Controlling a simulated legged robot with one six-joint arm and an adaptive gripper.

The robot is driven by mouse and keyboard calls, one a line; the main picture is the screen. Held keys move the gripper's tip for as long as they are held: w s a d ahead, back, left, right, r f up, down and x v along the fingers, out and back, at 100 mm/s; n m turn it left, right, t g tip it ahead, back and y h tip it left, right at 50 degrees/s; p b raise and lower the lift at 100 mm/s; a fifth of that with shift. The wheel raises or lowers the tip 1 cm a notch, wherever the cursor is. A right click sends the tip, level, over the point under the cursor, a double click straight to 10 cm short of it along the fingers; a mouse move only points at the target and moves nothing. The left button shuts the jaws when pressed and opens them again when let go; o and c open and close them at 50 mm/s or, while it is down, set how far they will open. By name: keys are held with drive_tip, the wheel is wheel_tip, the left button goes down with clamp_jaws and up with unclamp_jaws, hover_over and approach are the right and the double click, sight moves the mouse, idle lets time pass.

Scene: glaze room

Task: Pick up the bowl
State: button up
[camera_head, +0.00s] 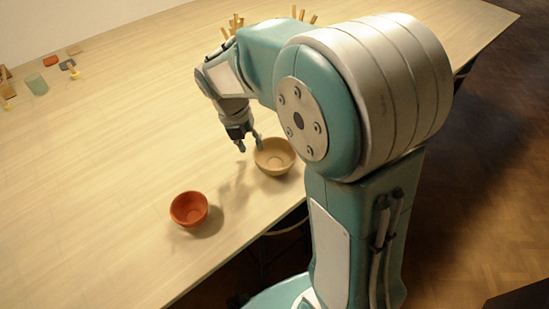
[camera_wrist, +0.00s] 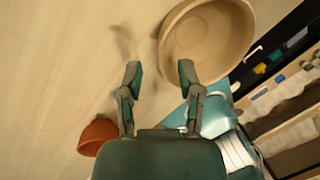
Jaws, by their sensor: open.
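A tan bowl (camera_head: 274,156) stands upright on the table near its front edge, beside my arm. It also shows in the wrist view (camera_wrist: 207,42), just beyond my right fingertip. An orange-red bowl (camera_head: 189,209) stands upright further left and nearer, and its edge shows at the lower left of the wrist view (camera_wrist: 97,136). My gripper (camera_head: 248,146) is open and empty above the table, close to the left side of the tan bowl. In the wrist view its two fingers (camera_wrist: 160,73) are spread, with bare table between them. Whether the right finger touches the bowl I cannot tell.
The wooden table (camera_head: 110,160) is mostly clear around both bowls. A green cup (camera_head: 36,84) and small blocks lie at the far left. Several upright wooden sticks (camera_head: 236,22) stand behind my arm. The table's front edge runs close to the bowls.

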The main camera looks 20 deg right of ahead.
sight(275, 159)
drive_tip(key=x, duration=0.3)
drive_tip(key=shift+d+f, duration=0.1)
clamp_jaws()
